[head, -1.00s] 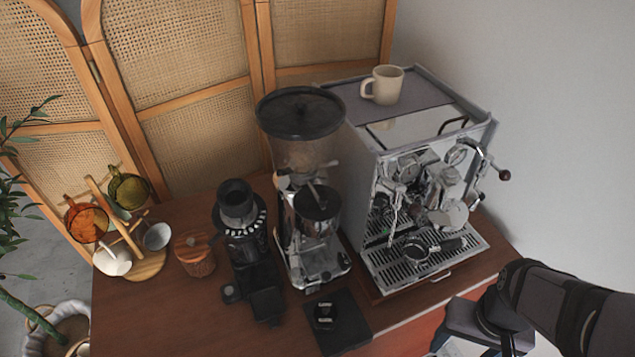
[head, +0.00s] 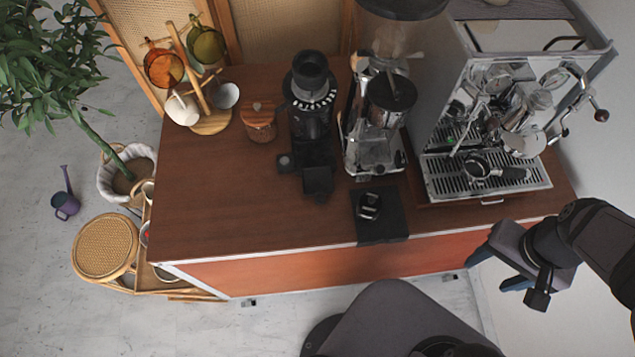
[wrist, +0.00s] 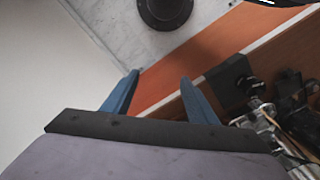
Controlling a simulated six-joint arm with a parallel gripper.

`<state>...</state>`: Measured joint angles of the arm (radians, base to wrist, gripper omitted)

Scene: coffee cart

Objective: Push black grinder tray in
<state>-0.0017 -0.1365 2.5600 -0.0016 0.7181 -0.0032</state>
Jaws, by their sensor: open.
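The black grinder (head: 310,112) stands upright on the wooden counter, left of the silver grinder (head: 374,125). Its black tray (head: 318,180) sits at its base and sticks out toward the counter's front edge. My gripper (head: 497,270) is open and empty, off the front of the counter at the right, well apart from the tray. In the wrist view its two blue fingers (wrist: 160,80) are spread with nothing between them. I cannot clearly make out the grinder's tray in the wrist view.
A black mat (head: 381,226) with a small dark tool lies right of the tray, near the front edge. The espresso machine (head: 490,180) stands at the right. A wooden-lidded jar (head: 259,122) and a mug stand (head: 209,122) are at the left. The counter's front left (head: 220,210) is clear.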

